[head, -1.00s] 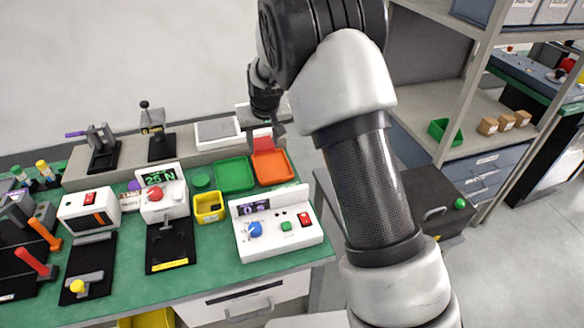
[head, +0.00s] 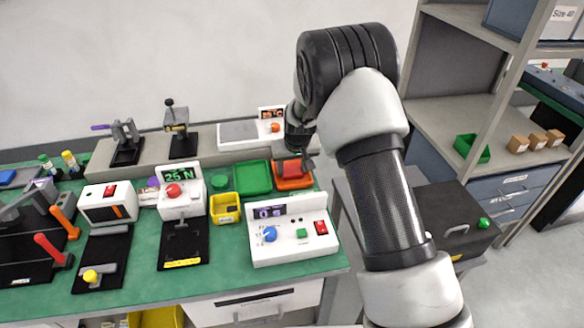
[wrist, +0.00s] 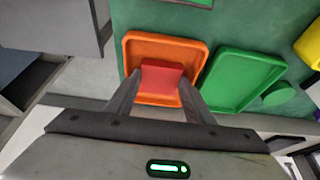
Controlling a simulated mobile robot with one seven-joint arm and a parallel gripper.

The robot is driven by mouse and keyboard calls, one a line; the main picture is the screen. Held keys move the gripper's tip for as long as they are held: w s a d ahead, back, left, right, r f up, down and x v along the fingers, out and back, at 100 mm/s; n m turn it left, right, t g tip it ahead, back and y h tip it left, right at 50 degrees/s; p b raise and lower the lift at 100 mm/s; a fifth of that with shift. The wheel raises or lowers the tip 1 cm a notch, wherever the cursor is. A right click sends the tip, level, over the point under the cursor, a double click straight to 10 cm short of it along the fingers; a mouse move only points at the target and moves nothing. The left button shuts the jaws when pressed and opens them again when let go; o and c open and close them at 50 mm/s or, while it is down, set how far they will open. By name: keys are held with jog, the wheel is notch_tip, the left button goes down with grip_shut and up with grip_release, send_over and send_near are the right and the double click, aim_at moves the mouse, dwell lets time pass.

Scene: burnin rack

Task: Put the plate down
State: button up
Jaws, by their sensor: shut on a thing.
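My gripper (wrist: 160,92) is shut on a red plate (wrist: 162,76), which sits between its two fingers. Below it is the orange tray (wrist: 139,43); in the wrist view the plate lies within the tray's outline. In the head view my gripper (head: 301,157) is low at the orange tray (head: 298,185), with the red plate (head: 291,167) at the tray. The arm partly hides the fingers there. I cannot tell whether the plate touches the tray floor.
A green tray (head: 252,178) stands directly left of the orange one, with a green disc (head: 220,183) and a yellow bin (head: 225,208) beyond. A white control box (head: 292,240) stands in front. A raised grey shelf with devices runs behind. The bench's right edge is close.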

jog(key=o, duration=0.7)
jog(key=shift+f, duration=0.1)
jog(key=shift+o, duration=0.2)
